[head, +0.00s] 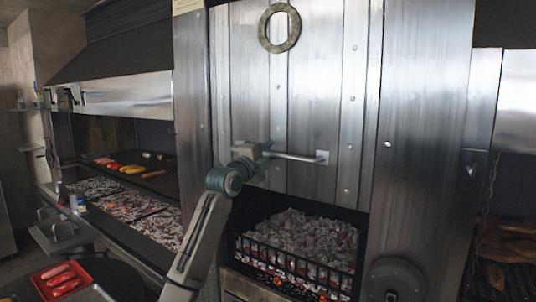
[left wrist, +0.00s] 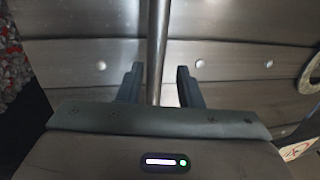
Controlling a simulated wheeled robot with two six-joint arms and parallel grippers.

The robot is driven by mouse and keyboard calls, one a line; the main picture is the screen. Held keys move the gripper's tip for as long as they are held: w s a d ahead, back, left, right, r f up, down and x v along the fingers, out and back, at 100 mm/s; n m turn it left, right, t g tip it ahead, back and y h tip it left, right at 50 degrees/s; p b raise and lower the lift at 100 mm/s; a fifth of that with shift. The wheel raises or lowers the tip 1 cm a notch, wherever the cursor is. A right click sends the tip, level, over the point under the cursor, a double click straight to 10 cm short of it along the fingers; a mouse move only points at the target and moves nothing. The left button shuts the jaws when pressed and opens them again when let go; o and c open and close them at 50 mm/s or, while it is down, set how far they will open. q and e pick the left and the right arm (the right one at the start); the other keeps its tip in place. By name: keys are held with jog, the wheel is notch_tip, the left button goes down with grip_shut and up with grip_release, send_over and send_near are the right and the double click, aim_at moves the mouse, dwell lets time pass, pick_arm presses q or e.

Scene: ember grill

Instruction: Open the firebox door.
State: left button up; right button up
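The firebox door (head: 312,105) is a tall riveted steel panel in the head view. Below its lower edge an opening shows glowing coals (head: 300,235) behind a low black grate. A horizontal bar handle (head: 297,156) stands out from the door's lower part. My left gripper (head: 262,151) is at the handle's left part. In the left wrist view the bar (left wrist: 157,50) runs between the two fingers of my left gripper (left wrist: 160,72), with a small gap on each side, so the gripper is open around it. The handle's left end is hidden behind the gripper. My right gripper is not in view.
A ring (head: 279,28) is at the door's top. To the left is a grill with coal beds (head: 130,205) and food on a dark plate. A red tray (head: 61,282) with food is at lower left. A dark round disc (head: 395,279) is at lower right.

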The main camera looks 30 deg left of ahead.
pick_arm(q)
jog(key=shift+f, duration=0.15)
jog(key=shift+s+f+b, duration=0.15)
jog(key=shift+s+b, duration=0.05)
jog(key=shift+b, duration=0.1)
jog(key=b+v, duration=0.5)
jog(key=v, duration=0.5)
jog(key=shift+s+r, duration=0.25)
jog(key=shift+a+f, duration=0.1)
